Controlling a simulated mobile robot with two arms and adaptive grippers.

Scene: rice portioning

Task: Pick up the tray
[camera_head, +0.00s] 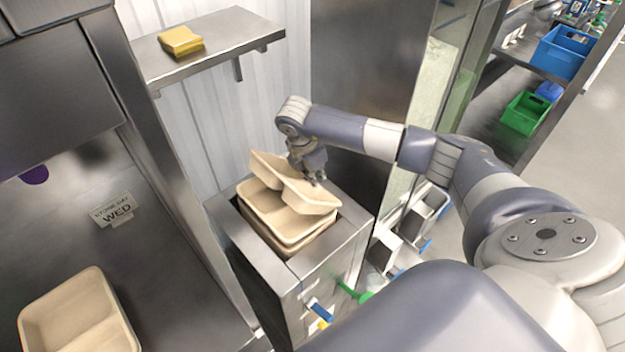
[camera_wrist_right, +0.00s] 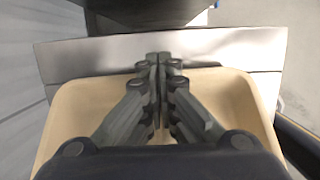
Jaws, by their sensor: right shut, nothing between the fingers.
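A tan compartment tray (camera_head: 272,168) lies tilted on top of a stack of similar trays (camera_head: 258,212), which sits in a steel bin (camera_head: 262,264). My right gripper (camera_head: 316,180) is at the upper right part of the tilted tray, pointing down over it. Its fingers are together with nothing between them. In the right wrist view the closed fingers (camera_wrist_right: 160,60) lie over a tan tray (camera_wrist_right: 236,98), reaching towards its edge. I cannot tell whether they touch it. My left gripper is not in view.
A wall shelf (camera_head: 222,42) holds a yellow item (camera_head: 181,41). A steel panel (camera_head: 365,60) stands behind the bin. Blue (camera_head: 562,52) and green (camera_head: 526,113) crates sit at the upper right.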

